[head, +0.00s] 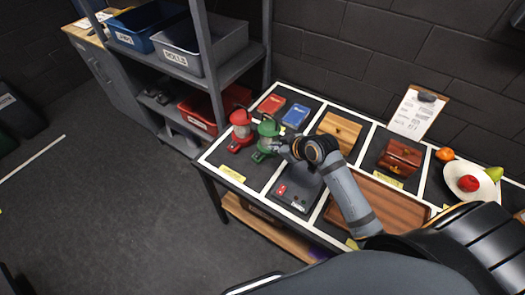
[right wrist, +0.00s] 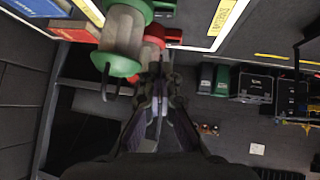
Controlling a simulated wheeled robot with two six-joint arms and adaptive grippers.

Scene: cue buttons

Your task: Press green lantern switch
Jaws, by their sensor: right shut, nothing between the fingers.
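The green lantern (head: 267,138) stands upright on the table's left section, and it also shows large in the right wrist view (right wrist: 122,40). A red lantern (head: 241,131) stands just left of it and shows partly behind it in the right wrist view (right wrist: 153,38). My right gripper (head: 283,147) is shut and empty, its fingertips close beside the green lantern on its right. In the right wrist view the fingertips (right wrist: 157,78) lie by the lantern's lower right side. I cannot tell whether they touch it. A switch on the lantern is too small to make out. My left gripper is out of view.
Red and blue books (head: 296,116) lie behind the lanterns. A dark box with red buttons (head: 293,190), a wooden box (head: 340,130), a brown chest (head: 399,158) and a wooden tray (head: 395,208) occupy other sections. A shelf with bins (head: 203,45) stands left.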

